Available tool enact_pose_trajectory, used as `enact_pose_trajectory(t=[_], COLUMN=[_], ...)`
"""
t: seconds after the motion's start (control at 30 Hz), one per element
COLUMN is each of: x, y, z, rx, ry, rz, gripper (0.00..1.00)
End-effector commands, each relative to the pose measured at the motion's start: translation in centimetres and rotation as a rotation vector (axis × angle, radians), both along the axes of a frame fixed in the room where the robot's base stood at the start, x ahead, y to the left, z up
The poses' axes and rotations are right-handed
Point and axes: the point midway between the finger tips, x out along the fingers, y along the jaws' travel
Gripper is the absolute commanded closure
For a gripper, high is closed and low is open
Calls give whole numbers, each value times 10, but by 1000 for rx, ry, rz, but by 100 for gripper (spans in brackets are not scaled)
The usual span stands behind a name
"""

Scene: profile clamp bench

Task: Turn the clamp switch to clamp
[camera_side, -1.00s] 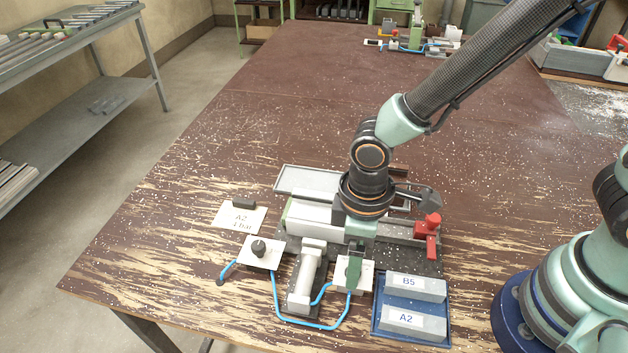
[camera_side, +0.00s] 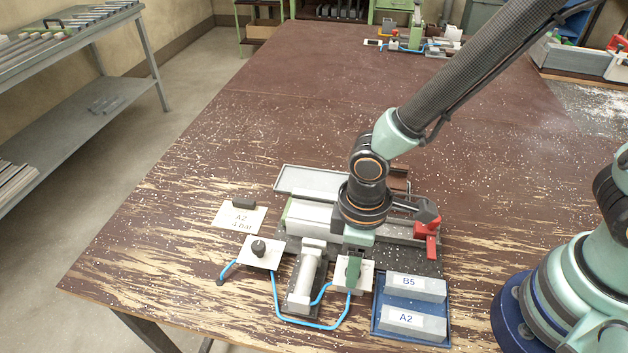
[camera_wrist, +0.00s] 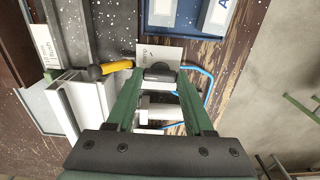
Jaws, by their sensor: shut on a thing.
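The clamp switch is on a small white plate (camera_side: 368,278) at the front of the fixture, with a blue hose running from it. My gripper (camera_side: 353,280) points down onto this plate, its green fingers covering most of the switch in the side view. In the wrist view the plate (camera_wrist: 148,48) lies beyond my fingertips, and the dark switch knob (camera_wrist: 158,70) shows between the fingertips of my gripper (camera_wrist: 158,80). The fingers are shut on the knob. The knob's exact angle and the plate's lettering cannot be made out.
A blue tray (camera_side: 377,325) with blocks marked B5 and A2 stands right of the switch. Left are a white cylinder (camera_side: 303,282), a black knob (camera_side: 258,247) on a plate, and an A2 card (camera_side: 238,216). A red clamp part (camera_side: 429,238) stands behind right.

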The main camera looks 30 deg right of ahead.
Motion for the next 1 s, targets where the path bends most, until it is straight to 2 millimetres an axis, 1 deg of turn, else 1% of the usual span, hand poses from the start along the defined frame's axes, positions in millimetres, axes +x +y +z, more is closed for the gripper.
enact_pose_trajectory(t=[0.17,0.37,1.0], x=[0,0,0], y=[0,0,0], z=[0,1,1], rx=[0,0,0], ry=[0,0,0], rz=[-60,-196,-779], gripper=[100,100,100])
